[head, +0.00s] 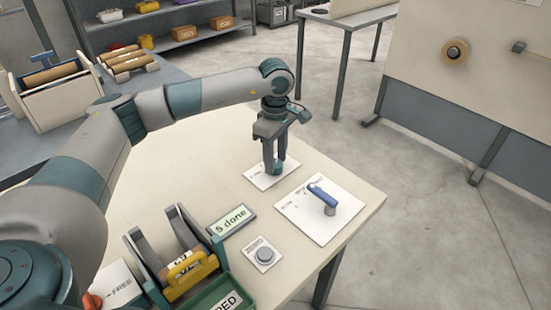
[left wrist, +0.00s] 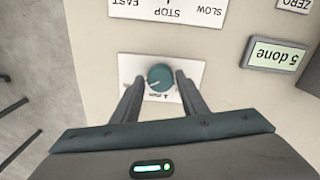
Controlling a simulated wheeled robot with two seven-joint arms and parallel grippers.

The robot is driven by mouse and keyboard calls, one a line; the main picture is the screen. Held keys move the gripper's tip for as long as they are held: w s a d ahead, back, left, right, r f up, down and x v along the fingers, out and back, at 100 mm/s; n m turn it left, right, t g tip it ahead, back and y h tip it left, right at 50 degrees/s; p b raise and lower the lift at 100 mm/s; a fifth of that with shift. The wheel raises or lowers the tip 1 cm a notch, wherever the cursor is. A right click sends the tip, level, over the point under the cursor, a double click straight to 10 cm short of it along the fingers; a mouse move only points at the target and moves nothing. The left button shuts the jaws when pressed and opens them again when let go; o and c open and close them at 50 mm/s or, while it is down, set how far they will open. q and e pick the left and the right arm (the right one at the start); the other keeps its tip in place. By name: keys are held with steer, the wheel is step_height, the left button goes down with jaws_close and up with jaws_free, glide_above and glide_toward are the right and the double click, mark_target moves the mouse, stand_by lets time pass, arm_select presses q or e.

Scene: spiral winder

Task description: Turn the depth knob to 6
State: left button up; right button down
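The depth knob (left wrist: 160,78) is a round teal knob on a white scale card (left wrist: 150,98). A pale pointer mark shows on its left side in the left wrist view; the scale reading is too small to make out. In the head view the card (head: 256,181) lies at the table's far edge. My left gripper (left wrist: 159,75) points straight down over it. Its fingers stand on either side of the knob, with a narrow gap showing on each side. In the head view the fingers (head: 273,170) partly hide the knob. My right gripper is not in view.
A blue lever (head: 322,194) stands on a white plate right of the knob. Table (head: 190,178) left of the knob is clear.

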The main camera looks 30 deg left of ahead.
mark_target(276, 163)
arm_select(q)
steer(key=shift+o, duration=0.5)
steer(key=shift+r, duration=0.55)
step_height(276, 163, up, 16)
steer(key=b, duration=0.2)
steer(key=shift+r, duration=0.15)
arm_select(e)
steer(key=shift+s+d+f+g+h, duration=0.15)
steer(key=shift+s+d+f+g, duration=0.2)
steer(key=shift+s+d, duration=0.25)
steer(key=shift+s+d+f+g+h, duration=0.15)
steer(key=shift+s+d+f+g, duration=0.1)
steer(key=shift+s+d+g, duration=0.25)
arm_select(q)
steer(key=shift+r, duration=0.1)
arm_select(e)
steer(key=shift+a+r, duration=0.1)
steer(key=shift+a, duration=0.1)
